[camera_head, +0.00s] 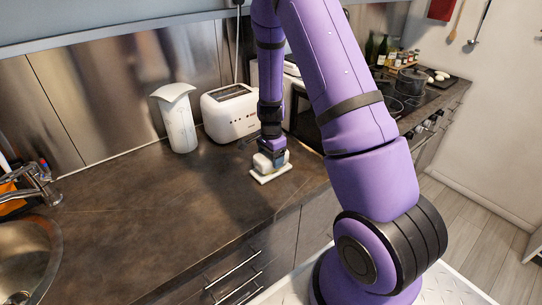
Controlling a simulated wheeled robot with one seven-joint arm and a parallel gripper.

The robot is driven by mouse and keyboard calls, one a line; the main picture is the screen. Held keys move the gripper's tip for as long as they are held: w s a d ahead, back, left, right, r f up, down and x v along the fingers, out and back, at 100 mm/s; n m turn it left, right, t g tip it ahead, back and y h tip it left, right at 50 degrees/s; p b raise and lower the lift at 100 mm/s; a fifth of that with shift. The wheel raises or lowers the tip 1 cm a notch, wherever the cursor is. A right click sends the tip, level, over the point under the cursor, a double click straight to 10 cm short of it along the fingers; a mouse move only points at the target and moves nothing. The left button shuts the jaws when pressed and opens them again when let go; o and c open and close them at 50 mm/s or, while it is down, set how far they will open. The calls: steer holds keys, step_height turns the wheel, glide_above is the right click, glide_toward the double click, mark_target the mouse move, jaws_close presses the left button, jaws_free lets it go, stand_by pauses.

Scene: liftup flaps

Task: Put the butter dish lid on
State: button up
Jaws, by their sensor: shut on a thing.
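The butter dish base (270,174) is a pale, flat piece on the dark countertop near its front edge. My gripper (271,152) points down over it and is shut on the butter dish lid (263,161), a small whitish block. The lid is directly above or on the base; I cannot tell whether they touch. The fingers are small in this view and partly hide the lid.
A white toaster (229,113) stands behind the dish, with a white canister (178,122) to its left. A sink (22,262) is at the far left. The countertop (150,210) between sink and dish is clear. A pot (411,81) sits on the stove at right.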

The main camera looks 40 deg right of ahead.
steer(key=o, duration=1)
step_height(320, 180, up, 13)
steer(key=shift+f, duration=0.2)
steer(key=s+a+r+n+t, duration=0.1)
steer(key=s+a+r+n, duration=0.2)
steer(key=r, duration=0.3)
steer(key=s+a+r+n+t+y, duration=0.1)
steer(key=s+a+r+n, duration=0.25)
steer(key=r, duration=0.25)
steer(key=s+a+r+n+t, duration=0.1)
steer(key=s+a+r+n, duration=0.1)
steer(key=s+r, duration=0.3)
steer(key=s+a+r+n+t, duration=0.1)
steer(key=s+a+r+n, duration=0.1)
steer(key=s+r+n, duration=0.2)
steer(key=s+a+r+n+t+h, duration=0.1)
steer(key=s+r+n, duration=0.3)
steer(key=s, duration=0.7)
steer(key=shift+a+r+n, duration=0.15)
steer(key=shift+a+n, duration=0.4)
steer(key=shift+a, duration=0.25)
